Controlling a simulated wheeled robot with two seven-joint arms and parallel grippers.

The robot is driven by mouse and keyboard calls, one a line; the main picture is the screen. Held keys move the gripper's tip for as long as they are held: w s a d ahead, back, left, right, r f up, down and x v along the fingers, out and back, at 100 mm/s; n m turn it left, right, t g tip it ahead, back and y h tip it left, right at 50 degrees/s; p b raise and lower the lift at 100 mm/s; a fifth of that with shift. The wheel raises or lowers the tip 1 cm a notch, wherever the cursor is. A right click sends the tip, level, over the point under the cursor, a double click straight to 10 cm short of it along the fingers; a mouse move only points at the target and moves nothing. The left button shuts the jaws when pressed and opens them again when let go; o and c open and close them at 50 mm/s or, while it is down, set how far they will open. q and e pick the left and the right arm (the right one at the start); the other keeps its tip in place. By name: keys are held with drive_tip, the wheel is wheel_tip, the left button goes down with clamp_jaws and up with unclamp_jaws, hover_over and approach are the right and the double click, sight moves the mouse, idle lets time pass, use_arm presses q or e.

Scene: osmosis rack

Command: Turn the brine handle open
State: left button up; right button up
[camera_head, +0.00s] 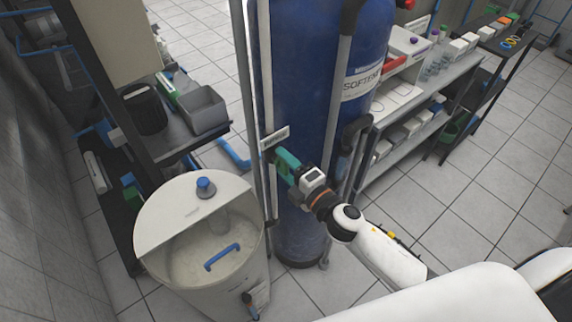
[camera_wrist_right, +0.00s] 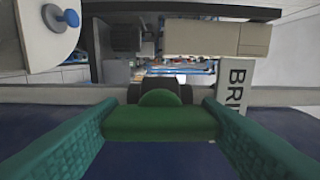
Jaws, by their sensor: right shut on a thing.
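The brine handle is a green bar (camera_wrist_right: 160,124) with a rounded hub behind it, lying crosswise in the right wrist view. My right gripper (camera_wrist_right: 160,108) has its two teal fingers at either end of the bar and is shut on it. In the head view my right gripper (camera_head: 281,158) reaches the pipe in front of the blue softener tank (camera_head: 318,110), and its fingers mostly hide the handle. A white brine label (camera_head: 274,139) sits just above; it also shows in the wrist view (camera_wrist_right: 235,86), partly cut off by a finger. My left gripper is not in view.
A cream brine tank (camera_head: 160,213) with a blue knob and a blue lid handle stands at left. A shelf with a grey bin (camera_head: 203,109) is behind it. A bench with labware (camera_head: 405,98) stands right of the softener. Tiled floor (camera_head: 480,190) is clear at right.

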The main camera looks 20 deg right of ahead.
idle(0.4)
drive_tip(key=o, duration=1)
drive_tip(key=b+v, duration=0.4)
drive_tip(key=v, duration=0.8)
drive_tip(key=shift+b, duration=0.4)
